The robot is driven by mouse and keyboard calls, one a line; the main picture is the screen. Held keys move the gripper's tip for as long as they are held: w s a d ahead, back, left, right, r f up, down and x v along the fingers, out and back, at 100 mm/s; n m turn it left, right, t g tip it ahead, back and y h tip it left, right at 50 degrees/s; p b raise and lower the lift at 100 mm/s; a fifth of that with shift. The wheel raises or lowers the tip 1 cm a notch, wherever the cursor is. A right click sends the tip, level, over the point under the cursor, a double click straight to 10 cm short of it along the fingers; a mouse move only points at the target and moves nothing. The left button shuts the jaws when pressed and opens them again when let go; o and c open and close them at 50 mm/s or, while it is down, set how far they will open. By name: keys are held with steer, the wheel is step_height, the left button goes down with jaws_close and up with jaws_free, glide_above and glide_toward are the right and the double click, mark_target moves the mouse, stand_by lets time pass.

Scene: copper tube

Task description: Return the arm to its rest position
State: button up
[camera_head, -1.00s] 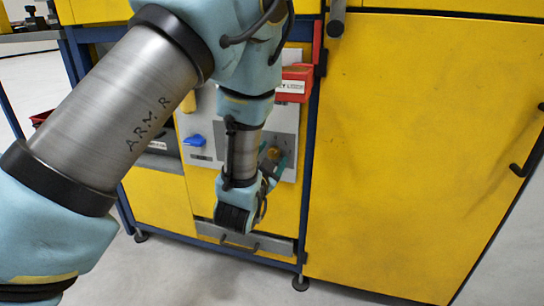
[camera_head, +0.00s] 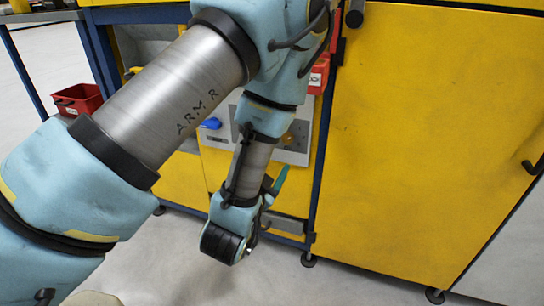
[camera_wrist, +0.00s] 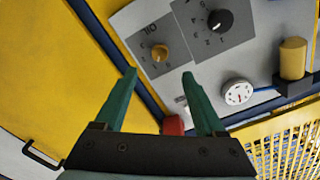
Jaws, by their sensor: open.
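My arm fills the left and middle of the head view, bent with its forearm hanging down in front of the yellow cabinet. My gripper (camera_wrist: 160,92) shows in the wrist view with two green fingers spread apart and nothing between them. It faces a grey control panel (camera_wrist: 190,60) with a yellow knob (camera_wrist: 160,52), a black knob (camera_wrist: 220,20) and a round gauge (camera_wrist: 237,93). In the head view the gripper is mostly hidden behind my wrist; only a bit of green finger shows.
A large yellow cabinet door (camera_head: 430,140) stands on the right. A red bin (camera_head: 78,99) sits at the left. In the wrist view a yellow cylinder (camera_wrist: 293,58) and a yellow perforated grid (camera_wrist: 285,145) are at the right. Open grey floor (camera_head: 330,285) lies in front.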

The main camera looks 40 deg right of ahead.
stand_by(0.6)
steer(key=w+a+f+n+y, duration=0.1)
steer(key=w+a+n+y, duration=0.55)
steer(key=w, duration=0.65)
steer(key=w+a+n+g+y, duration=0.2)
steer(key=w+a+n+y, duration=0.25)
steer(key=a, duration=0.75)
steer(key=s+a+r+n+g+y, duration=0.1)
steer(key=s+a+r+n+g, duration=0.15)
steer(key=a, duration=0.45)
steer(key=s+a+r+n+g+y, duration=0.1)
steer(key=s+a+n+g+y, duration=0.15)
steer(key=a, duration=0.55)
steer(key=s+a+r+n+g, duration=0.1)
steer(key=s+a+r, duration=0.15)
steer(key=a, duration=0.45)
step_height(320, 180, up, 29)
steer(key=p, duration=2.9)
steer(key=shift+s, duration=0.25)
steer(key=shift+d+f, duration=0.1)
steer(key=shift+f, duration=0.05)
